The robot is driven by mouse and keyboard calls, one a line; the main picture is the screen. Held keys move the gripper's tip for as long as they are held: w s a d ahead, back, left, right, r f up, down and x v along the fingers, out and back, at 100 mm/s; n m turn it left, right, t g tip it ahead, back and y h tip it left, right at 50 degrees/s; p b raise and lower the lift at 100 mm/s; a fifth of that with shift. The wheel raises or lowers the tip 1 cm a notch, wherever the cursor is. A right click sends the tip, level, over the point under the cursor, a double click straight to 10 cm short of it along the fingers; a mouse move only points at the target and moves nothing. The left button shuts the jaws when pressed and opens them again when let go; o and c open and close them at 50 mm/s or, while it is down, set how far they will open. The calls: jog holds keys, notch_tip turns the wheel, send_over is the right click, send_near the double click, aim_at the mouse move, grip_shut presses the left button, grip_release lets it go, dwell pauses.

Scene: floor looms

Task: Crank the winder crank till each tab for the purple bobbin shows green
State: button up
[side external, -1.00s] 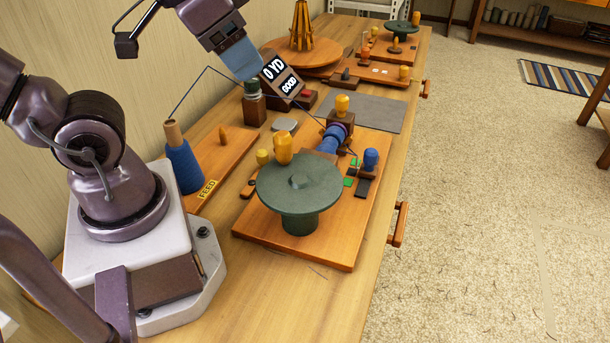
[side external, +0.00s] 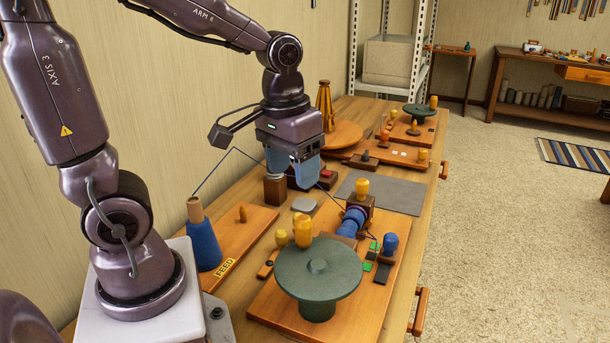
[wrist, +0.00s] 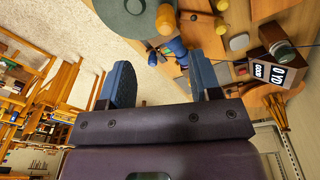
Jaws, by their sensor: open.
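The winder crank is a round dark green disc (side external: 318,267) with a yellow upright knob (side external: 303,232) on its far left rim. The disc also shows in the wrist view (wrist: 120,12). Behind it a purple-blue bobbin (side external: 351,222) sits on the winder, with blue thread on it. Beside it lie small tabs: some show green (side external: 367,266), and one dark plate (side external: 382,274) lies near the blue knob (side external: 390,244). My gripper (side external: 294,176) is open and empty, above and behind the crank, apart from the knob. Its blue fingers show in the wrist view (wrist: 162,78).
A blue thread cone (side external: 204,242) stands on the FEED board at left. A counter (wrist: 272,72) reads 0 YD GOOD. A yellow-topped post (side external: 362,188) rises beside the bobbin.

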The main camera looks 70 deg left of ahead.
aim_at(304, 232)
jog(key=w+a+f+n+g, duration=0.1)
jog(key=w+f+n, duration=0.1)
jog(key=n, duration=0.1)
jog(key=shift+a, duration=0.15)
jog(key=shift+w+r+n, duration=0.2)
jog(key=shift+r+n, duration=0.05)
jog(key=shift+n, duration=0.55)
notch_tip(304, 232, down, 13)
